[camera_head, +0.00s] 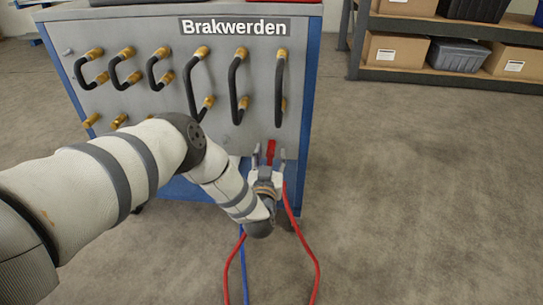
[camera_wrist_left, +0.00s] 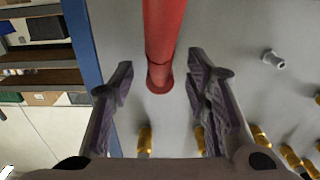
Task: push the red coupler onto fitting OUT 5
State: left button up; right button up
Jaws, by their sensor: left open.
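The red coupler (camera_head: 270,151) is at the lower right of the grey panel (camera_head: 225,125) in the head view. In the left wrist view, the red coupler (camera_wrist_left: 163,38) comes in from the top, and its round end lies over the panel. I cannot tell whether it is seated on a fitting. My left gripper (camera_head: 269,157) is open, with one finger on each side of the coupler. In the wrist view, gaps show between the fingers (camera_wrist_left: 160,66) and the red body. No OUT 5 label is readable, and any fitting behind the coupler is hidden. My right gripper is out of view.
Several black hoses (camera_head: 238,90) with brass ends fill the panel above. A bare grey fitting (camera_wrist_left: 273,59) stands to the right in the wrist view. A red hose (camera_head: 303,232) and a blue hose (camera_head: 244,270) hang below. A shelf (camera_head: 450,78) stands back right; floor between is clear.

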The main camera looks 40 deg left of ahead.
pick_arm(q)
jog(key=shift+c, duration=0.3)
grip_shut()
jog(key=shift+s+d+r, duration=0.1)
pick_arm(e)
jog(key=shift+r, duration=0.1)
pick_arm(q)
jog(key=shift+p+v, duration=1.4)
jog(key=shift+v, duration=1)
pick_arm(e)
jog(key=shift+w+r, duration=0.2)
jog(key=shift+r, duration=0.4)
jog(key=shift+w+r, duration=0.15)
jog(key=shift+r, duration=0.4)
pick_arm(q)
jog(key=p, duration=0.3)
send_near(270, 156)
jog(key=shift+s+d, duration=0.3)
jog(key=shift+s, duration=0.1)
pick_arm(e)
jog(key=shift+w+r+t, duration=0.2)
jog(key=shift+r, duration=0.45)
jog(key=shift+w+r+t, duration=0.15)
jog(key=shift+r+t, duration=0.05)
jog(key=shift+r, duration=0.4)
